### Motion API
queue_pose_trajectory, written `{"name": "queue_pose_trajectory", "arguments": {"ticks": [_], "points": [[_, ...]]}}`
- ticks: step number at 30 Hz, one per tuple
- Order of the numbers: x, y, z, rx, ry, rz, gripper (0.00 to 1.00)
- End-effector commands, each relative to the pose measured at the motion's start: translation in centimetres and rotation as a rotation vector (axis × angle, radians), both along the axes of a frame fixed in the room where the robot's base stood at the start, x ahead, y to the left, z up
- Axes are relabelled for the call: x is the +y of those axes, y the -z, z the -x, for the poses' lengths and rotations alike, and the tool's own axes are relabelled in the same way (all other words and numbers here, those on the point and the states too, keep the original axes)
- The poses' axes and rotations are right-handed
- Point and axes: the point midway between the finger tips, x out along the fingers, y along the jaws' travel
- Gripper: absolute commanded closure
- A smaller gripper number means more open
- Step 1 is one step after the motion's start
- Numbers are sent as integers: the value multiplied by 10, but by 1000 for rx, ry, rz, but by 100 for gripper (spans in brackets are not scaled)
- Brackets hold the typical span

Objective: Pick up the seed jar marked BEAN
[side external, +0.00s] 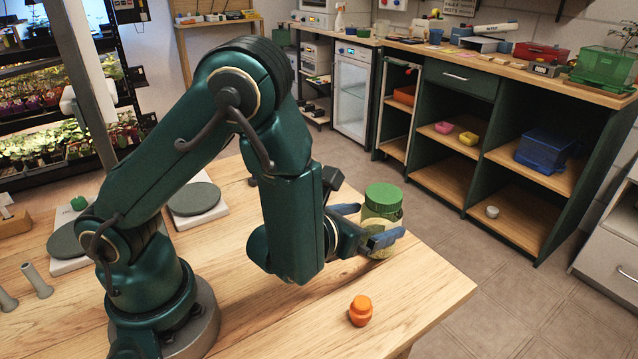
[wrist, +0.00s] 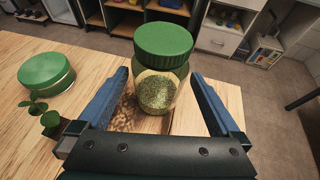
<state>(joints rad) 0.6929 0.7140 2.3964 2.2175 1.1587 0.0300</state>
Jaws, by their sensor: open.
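A glass jar with a green screw lid (side external: 384,196) stands near the far right part of the wooden table; it also shows in the wrist view (wrist: 164,42). Greenish seeds show through its glass in the wrist view. I cannot read any marking on it. My gripper (side external: 376,222) is open, with one blue finger on each side of the jar. In the wrist view, my gripper (wrist: 160,77) shows small gaps between the fingers and the jar. Pale bean-like seeds (wrist: 123,112) show low at the jar's left; what holds them is unclear.
Another green-lidded container (wrist: 46,72) and a small seedling (wrist: 50,119) are left of my gripper in the wrist view. The table's right edge is close by.

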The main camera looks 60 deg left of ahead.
Motion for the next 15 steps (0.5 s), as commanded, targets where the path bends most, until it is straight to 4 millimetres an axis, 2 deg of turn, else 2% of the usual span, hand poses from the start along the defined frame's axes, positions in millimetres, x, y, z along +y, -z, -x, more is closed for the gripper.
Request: {"name": "queue_pose_trajectory", "arguments": {"ticks": [7, 15], "points": [[7, 11, -25, 0, -4, 1, 0], [7, 13, -30, 0, -1, -1, 0]]}}
